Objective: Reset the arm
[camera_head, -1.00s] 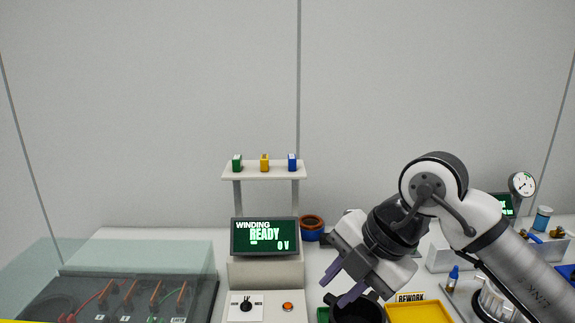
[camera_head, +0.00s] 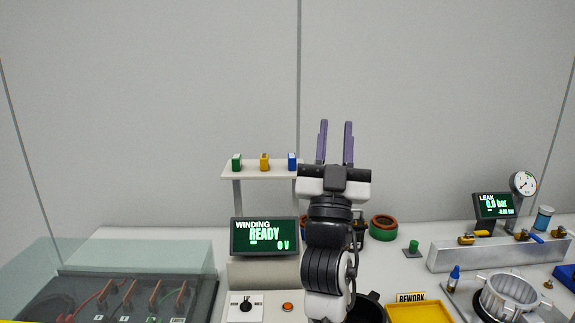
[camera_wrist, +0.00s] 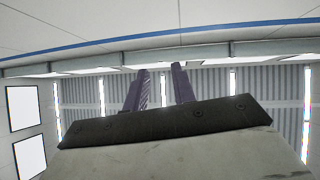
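My gripper (camera_head: 335,142) points straight up in front of the grey back wall, in the middle of the head view. Its two purple fingers stand apart with nothing between them. My arm rises upright below it, from the bench's front edge. In the wrist view my gripper (camera_wrist: 159,88) also shows parted, empty fingers, with the ceiling lights and a ribbed wall beyond. No object touches the fingers.
The winding tester screen (camera_head: 264,237) reads READY, with a shelf (camera_head: 262,170) behind it. A clear cover (camera_head: 130,260) stands left. Right are a yellow rework tray (camera_head: 420,312), a metal stator housing (camera_head: 508,297) and the leak screen (camera_head: 494,206).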

